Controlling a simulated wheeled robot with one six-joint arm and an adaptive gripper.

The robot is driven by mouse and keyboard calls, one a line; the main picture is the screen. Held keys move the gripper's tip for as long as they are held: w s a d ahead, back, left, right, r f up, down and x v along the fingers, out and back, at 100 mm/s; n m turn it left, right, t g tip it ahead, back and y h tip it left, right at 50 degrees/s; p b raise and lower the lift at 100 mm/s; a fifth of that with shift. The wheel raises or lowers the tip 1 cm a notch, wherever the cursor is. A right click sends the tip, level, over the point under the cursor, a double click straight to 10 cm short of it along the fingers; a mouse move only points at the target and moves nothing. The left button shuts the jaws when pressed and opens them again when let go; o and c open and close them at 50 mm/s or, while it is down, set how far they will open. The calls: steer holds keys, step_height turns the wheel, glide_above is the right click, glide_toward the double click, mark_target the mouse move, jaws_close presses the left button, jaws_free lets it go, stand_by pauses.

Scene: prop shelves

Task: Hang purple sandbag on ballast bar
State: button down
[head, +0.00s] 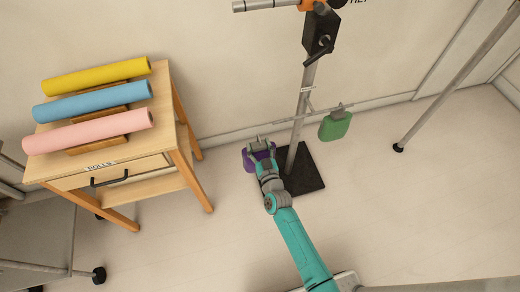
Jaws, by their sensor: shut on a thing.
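The purple sandbag (248,159) shows in the head view at my gripper (260,145), just left of the stand's black base. My gripper is shut on it, and my gripper and wrist hide part of the bag. The ballast bar (283,121) is a thin grey rod crossing the stand's pole (302,103) low down. Its left part runs just above my gripper. A green sandbag (335,125) hangs at the bar's right end. I cannot tell whether the purple bag touches the bar or the floor.
A wooden side table (130,170) with yellow, blue and pink rolls stands at the left. The stand's black base plate (305,172) lies right of my gripper. A metal leg (440,90) stands at the right. The floor at the lower right is clear.

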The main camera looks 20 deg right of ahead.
steer(key=shift+w, duration=3.3)
steer(key=d, duration=1.2)
steer(key=shift+f, duration=0.15)
